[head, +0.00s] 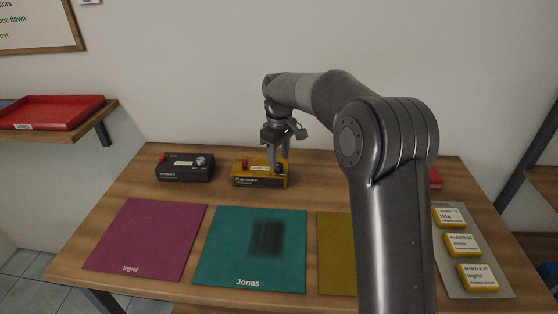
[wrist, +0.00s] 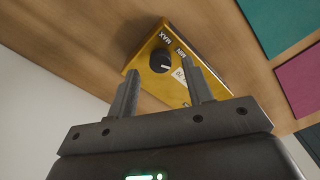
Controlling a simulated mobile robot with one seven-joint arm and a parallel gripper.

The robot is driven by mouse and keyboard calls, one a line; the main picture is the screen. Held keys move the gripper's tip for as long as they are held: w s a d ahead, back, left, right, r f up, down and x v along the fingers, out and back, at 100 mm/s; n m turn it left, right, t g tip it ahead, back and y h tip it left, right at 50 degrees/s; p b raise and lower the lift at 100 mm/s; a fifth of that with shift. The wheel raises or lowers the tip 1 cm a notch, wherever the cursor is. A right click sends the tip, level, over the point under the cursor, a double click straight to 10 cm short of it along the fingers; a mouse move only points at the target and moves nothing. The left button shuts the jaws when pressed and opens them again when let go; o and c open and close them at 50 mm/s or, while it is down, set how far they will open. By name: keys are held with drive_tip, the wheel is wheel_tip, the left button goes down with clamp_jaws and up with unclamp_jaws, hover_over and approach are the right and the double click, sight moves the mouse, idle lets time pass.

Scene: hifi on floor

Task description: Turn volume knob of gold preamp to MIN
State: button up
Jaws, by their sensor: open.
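The gold preamp (head: 250,182) sits on the wooden table in the head view, left of my arm. It has a red part at its top left and a dark knob (head: 279,168) at its right. In the wrist view the gold preamp (wrist: 205,62) shows its round black knob (wrist: 161,61), with MAX and MIN printed beside it. A short light mark shows on the knob, but its exact setting is hard to tell. My gripper (head: 276,163) is over the knob side, pointing down. In the wrist view my gripper (wrist: 160,76) is open, fingers either side of the knob; contact is not visible.
A black unit (head: 185,174) with a red part and a pale knob stands left of the gold one. Purple (head: 145,240), teal (head: 215,255) and olive (head: 335,255) mats lie in front. A grey board (head: 450,287) with yellow labelled blocks is at right.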

sight(279, 165)
wheel_tip(279, 165, up, 9)
drive_tip(key=shift+f, duration=0.15)
drive_tip(key=shift+s, duration=0.1)
drive_tip(key=s+d+r+m+t, duration=0.2)
drive_tip(key=s+d+r+m, duration=0.1)
drive_tip(key=s+d, duration=0.5)
drive_tip(key=s+d+r+m+t, duration=0.1)
drive_tip(key=s+d+r+m, duration=0.3)
drive_tip(key=s, duration=0.7)
drive_tip(key=s+d+f+m+t, duration=0.1)
drive_tip(key=s+d+f, duration=0.3)
drive_tip(key=s, duration=0.4)
drive_tip(key=s+d+f+m+t, duration=0.1)
drive_tip(key=s+d+f+m, duration=0.2)
drive_tip(key=s, duration=0.6)
drive_tip(key=shift+s+d+f+m+t, duration=0.3)
drive_tip(key=shift+d+f, duration=0.3)
drive_tip(key=shift+d, duration=0.35)
